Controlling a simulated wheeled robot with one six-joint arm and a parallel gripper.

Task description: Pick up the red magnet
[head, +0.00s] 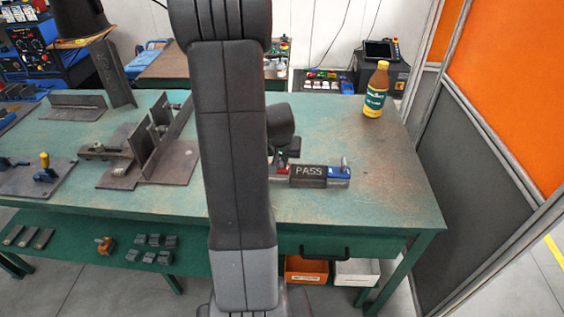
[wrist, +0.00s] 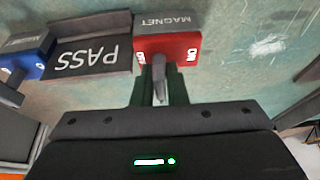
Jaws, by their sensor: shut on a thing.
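The red magnet (wrist: 168,48), a block with a grey top marked MAGNET and white ON labels, sits in front of my gripper (wrist: 160,78) in the wrist view. The fingers are shut on it around its grey lever (wrist: 158,74). In the head view only a small part of the red magnet (head: 282,171) shows beside my arm, at the left end of a dark block marked PASS (head: 308,171). The fingertips are largely hidden there. I cannot tell whether the magnet is clear of the bench.
A blue magnet (head: 338,172) with an upright lever stands at the right end of the PASS block. A yellow bottle (head: 375,92) stands at the bench's back right. Steel plates and a clamp fixture (head: 150,150) lie to the left. The bench's right front (head: 390,200) is clear.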

